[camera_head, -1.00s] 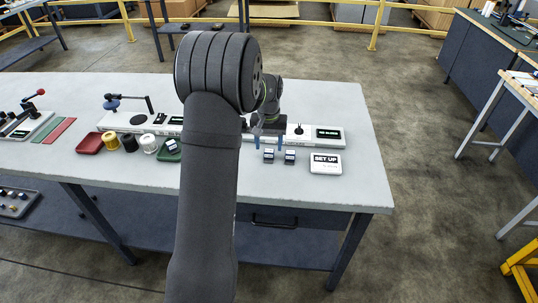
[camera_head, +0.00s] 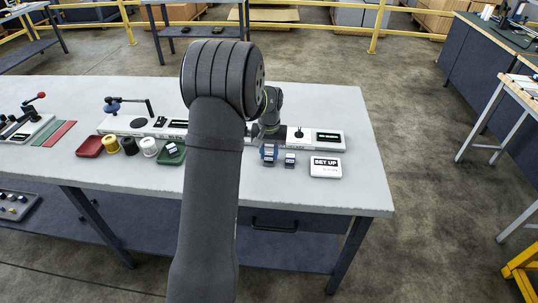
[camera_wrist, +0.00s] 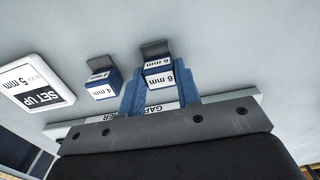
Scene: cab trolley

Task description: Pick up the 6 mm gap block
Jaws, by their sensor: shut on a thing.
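The 6 mm gap block (camera_wrist: 158,81) is a small blue block with white "6 mm" labels and a grey metal piece on top. My gripper (camera_wrist: 160,70) has its blue fingers on both sides of it and is shut on it. In the head view my gripper (camera_head: 269,148) is low at the left one of two small blocks, and the 6 mm block (camera_head: 269,160) shows beneath it. It appears to be at table level; a gap below cannot be made out. A similar block labelled 4 mm (camera_wrist: 102,88) stands close beside, apart from the fingers.
A white "SET UP" card (camera_head: 325,167) lies right of the blocks; it reads 5 mm in the wrist view (camera_wrist: 38,84). A long white gauge base (camera_head: 328,140) runs behind. Red tray (camera_head: 88,148), spools and green tray (camera_head: 168,158) are left. The table front is clear.

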